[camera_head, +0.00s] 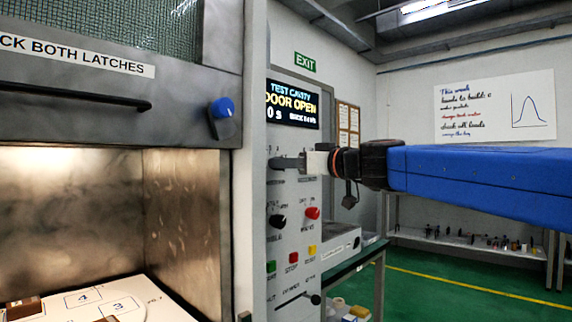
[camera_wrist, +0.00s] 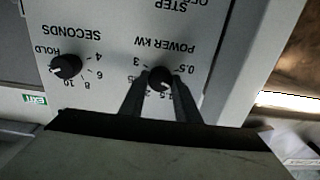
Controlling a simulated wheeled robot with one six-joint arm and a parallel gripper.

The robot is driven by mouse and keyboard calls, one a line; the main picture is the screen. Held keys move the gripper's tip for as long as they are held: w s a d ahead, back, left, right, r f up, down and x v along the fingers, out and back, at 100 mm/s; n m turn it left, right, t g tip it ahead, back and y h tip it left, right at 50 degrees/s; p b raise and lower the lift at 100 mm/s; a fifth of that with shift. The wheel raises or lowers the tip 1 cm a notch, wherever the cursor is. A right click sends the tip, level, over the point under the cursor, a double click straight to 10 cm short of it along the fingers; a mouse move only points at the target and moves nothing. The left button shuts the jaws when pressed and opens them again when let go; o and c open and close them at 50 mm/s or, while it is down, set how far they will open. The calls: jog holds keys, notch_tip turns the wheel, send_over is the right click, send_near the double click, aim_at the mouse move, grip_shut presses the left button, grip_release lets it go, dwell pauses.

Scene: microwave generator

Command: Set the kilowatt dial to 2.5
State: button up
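The kilowatt dial is a small black round knob (camera_wrist: 160,79) under the label POWER KW, which appears upside down in the wrist view. Numbers 3 and 0.5 are readable around it; others are partly hidden by my fingers. A pale pointer mark on the knob faces the lower right in that view, roughly toward the partly hidden 1.5; the exact setting is unclear. My gripper (camera_wrist: 160,86) has one finger on each side of the knob. Whether both fingers touch it is unclear. In the head view my gripper (camera_head: 288,163) reaches the panel and hides the dial.
The SECONDS dial (camera_wrist: 66,66) sits beside the kilowatt dial. The panel (camera_head: 292,235) also has a black knob (camera_head: 278,221), a red knob (camera_head: 312,213) and coloured buttons. The display (camera_head: 291,105) reads DOOR OPEN. The open cavity (camera_head: 187,215) is at left, with a blue latch knob (camera_head: 222,107).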

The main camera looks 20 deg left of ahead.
jog(key=shift+m, duration=0.4)
jog(key=m, duration=2.6)
jog(key=shift+w+f, duration=0.1)
jog(key=shift+f, duration=0.15)
dwell(0.3)
jog(key=o, duration=1)
jog(key=shift+o, duration=0.2)
